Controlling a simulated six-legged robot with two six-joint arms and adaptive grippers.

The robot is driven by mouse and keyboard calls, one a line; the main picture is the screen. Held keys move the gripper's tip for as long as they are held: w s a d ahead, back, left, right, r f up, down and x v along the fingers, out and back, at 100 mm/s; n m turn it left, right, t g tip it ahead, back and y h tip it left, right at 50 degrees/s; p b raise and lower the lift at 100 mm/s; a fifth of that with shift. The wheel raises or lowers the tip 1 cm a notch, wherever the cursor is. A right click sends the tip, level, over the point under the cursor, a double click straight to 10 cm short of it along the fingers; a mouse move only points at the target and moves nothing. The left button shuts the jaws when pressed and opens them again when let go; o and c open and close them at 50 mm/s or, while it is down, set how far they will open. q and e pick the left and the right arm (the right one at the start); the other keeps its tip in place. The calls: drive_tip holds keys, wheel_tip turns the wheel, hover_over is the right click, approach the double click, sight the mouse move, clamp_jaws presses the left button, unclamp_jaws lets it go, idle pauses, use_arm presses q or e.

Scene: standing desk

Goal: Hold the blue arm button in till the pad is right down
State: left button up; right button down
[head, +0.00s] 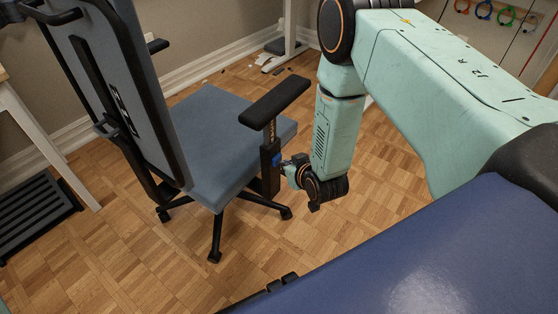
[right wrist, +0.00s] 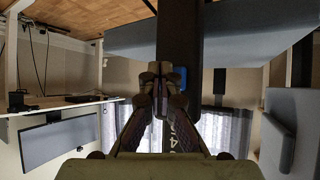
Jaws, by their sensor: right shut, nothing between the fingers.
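The office chair's near armrest has a black pad (head: 275,102) on a post. The pad stands raised, with a stretch of marked inner post (head: 269,131) showing above the dark outer sleeve (head: 270,178). The blue button (head: 276,160) is on the side of the sleeve. My right gripper (head: 284,164) is shut and empty, its tips close beside the button. In the right wrist view the shut fingertips (right wrist: 160,72) are in front of the post, and the blue button (right wrist: 182,78) shows just right of them. I cannot tell whether they touch. My left gripper is out of view.
The grey-blue seat (head: 215,140) and tall backrest (head: 100,90) lie left of the armrest. The wheeled base stands on parquet (head: 330,240). A white desk leg (head: 290,35) is behind, and a black slatted rack (head: 35,215) stands at the left.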

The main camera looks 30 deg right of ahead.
drive_tip(key=shift+w+a, duration=0.25)
drive_tip(key=shift+w, duration=0.3)
idle(1.6)
idle(0.5)
drive_tip(key=shift+s+d+p, duration=0.2)
drive_tip(key=shift+s+d, duration=0.05)
drive_tip(key=shift+s, duration=0.2)
drive_tip(key=shift+s+d+p, duration=0.2)
drive_tip(key=shift+s, duration=0.25)
drive_tip(key=s, duration=0.1)
drive_tip(key=s+d+p, duration=0.1)
drive_tip(key=s, duration=0.1)
drive_tip(key=s+d+p, duration=0.1)
drive_tip(key=shift+s+d, duration=0.2)
drive_tip(key=shift+s, duration=0.05)
idle(0.4)
